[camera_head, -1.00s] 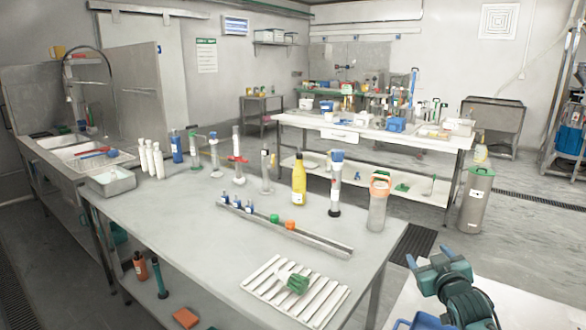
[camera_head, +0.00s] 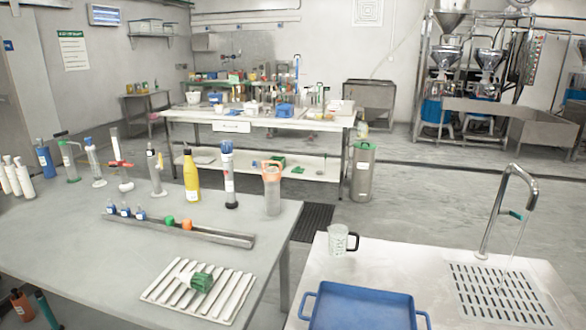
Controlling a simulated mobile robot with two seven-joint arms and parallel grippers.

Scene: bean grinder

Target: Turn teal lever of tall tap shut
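The tall tap (camera_head: 490,225) is a curved metal spout at the right of the head view. It stands at the back of the white counter, behind a slotted drain grate (camera_head: 500,295). A small teal lever (camera_head: 517,214) sticks out to the right from the tap, just below the bend of the spout. A thin pale streak, which looks like running water, drops from the spout end to the grate. Neither of my grippers shows in this frame.
A blue tray (camera_head: 360,308) and a clear jug with a dark handle (camera_head: 340,240) stand on the same counter, left of the grate. A grey table (camera_head: 70,250) with bottles and a slatted white rack (camera_head: 165,292) is at left. Grey floor lies behind the counter.

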